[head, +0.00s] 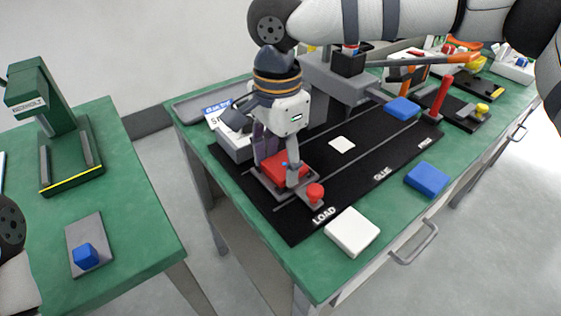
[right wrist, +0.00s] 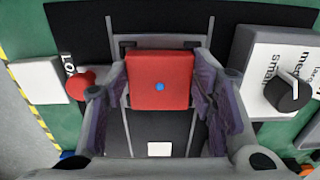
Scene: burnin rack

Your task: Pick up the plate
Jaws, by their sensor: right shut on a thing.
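The red square plate (head: 279,173) sits at the LOAD end of the black mat (head: 318,170), in a dark frame with rails. In the right wrist view the plate (right wrist: 160,75) has a blue dot at its centre. My right gripper (head: 281,160) reaches down from above and is shut on the plate, one finger on each side. The plate looks level and still in or just over its frame; I cannot tell whether it is lifted. My left gripper is not in view; only part of my left arm shows at the left edge.
A red knob (head: 315,193) stands just in front of the plate. A dial box (right wrist: 260,75) is close beside the gripper. White (head: 352,232) and blue (head: 428,180) squares lie near the table's front edge. A green press (head: 70,160) stands on the left table.

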